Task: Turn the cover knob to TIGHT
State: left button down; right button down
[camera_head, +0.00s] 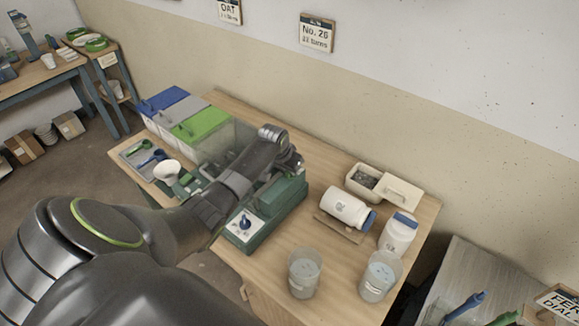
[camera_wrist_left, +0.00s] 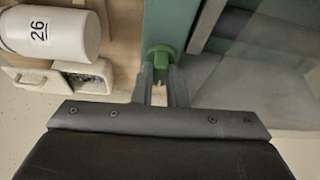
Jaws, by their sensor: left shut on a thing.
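A green machine (camera_head: 283,197) stands on the wooden table, with a white panel and a blue dial (camera_head: 245,222) on its front. In the left wrist view a green knob (camera_wrist_left: 160,54) sits against the machine's green body (camera_wrist_left: 170,22). My left gripper (camera_wrist_left: 162,72) is shut on this knob, one finger on each side. In the head view my left gripper (camera_head: 292,161) is at the machine's far end and the knob is hidden. No TIGHT mark is readable. My right gripper is not in view.
A white bottle marked 26 (camera_wrist_left: 45,32) lies on its side beside the machine. A second white bottle (camera_head: 398,234) and two clear buckets (camera_head: 304,272) (camera_head: 380,276) stand at the right. Lidded bins (camera_head: 203,127) and a grey tray (camera_head: 140,149) are at the left.

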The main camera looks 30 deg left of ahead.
pick_arm(q)
jog(key=shift+m, duration=0.6)
jog(key=c, duration=1.7)
grip_release()
